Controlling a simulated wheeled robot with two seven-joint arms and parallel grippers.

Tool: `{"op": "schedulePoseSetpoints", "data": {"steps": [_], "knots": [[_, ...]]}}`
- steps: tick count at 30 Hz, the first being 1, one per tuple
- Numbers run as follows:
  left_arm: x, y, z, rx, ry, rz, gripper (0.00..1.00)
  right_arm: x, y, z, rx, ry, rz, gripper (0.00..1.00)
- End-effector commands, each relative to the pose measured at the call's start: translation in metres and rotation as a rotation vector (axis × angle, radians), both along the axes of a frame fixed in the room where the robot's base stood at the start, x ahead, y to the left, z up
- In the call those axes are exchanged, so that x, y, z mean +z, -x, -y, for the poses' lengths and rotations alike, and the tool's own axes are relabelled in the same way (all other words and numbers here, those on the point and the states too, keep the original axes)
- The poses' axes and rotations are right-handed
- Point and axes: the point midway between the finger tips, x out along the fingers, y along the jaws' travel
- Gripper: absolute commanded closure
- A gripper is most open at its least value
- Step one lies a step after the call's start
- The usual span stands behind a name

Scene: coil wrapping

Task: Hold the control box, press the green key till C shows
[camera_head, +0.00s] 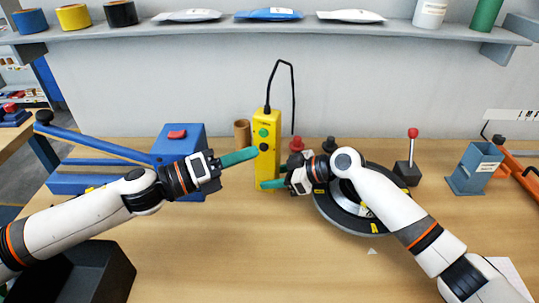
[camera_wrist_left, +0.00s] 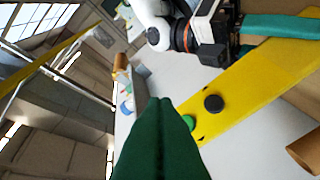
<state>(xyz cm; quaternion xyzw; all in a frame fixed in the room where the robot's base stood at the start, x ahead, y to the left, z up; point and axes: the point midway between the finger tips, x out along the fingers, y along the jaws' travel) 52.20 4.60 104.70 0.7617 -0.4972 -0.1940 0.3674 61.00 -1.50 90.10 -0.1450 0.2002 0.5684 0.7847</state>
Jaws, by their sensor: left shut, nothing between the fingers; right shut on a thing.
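The yellow control box (camera_head: 267,170) stands upright at mid-table with a black cable rising from its top. Its green key (camera_head: 263,132) is above a black key (camera_head: 263,146). My right gripper (camera_head: 266,184) is shut on the lower part of the box. My left gripper (camera_head: 254,152) is shut and empty, its tips just left of the box face near the keys. In the left wrist view, the closed tips (camera_wrist_left: 177,102) are beside the green key (camera_wrist_left: 190,122); contact cannot be told. The black key (camera_wrist_left: 213,103) is clear there. No letter is readable on the box.
A blue lever device (camera_head: 180,143) is behind my left arm, and a cardboard tube (camera_head: 242,133) stands beside the box. A dark round disc (camera_head: 345,218) lies under my right arm. The front middle of the table (camera_head: 250,255) is clear.

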Motion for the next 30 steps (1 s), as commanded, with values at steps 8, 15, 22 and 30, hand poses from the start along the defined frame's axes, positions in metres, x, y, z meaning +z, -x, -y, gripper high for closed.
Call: {"op": "schedulePoseSetpoints", "data": {"steps": [8,15,22,30], "knots": [[0.0,-0.027,0.009,0.0,0.001,0.002,1.0,0.0,0.0,0.0,0.0,0.001,-0.001,0.73],[0.0,-0.033,0.011,-0.001,0.001,0.0,1.0,0.0,0.0,0.0,0.0,0.001,-0.001,0.73],[0.0,-0.033,0.011,-0.001,0.001,-0.001,1.0,0.0,0.0,0.0,0.0,0.001,-0.001,0.73],[0.0,-0.032,0.011,-0.001,0.001,-0.001,1.0,0.0,0.0,0.0,0.0,0.001,-0.001,0.73]]}}
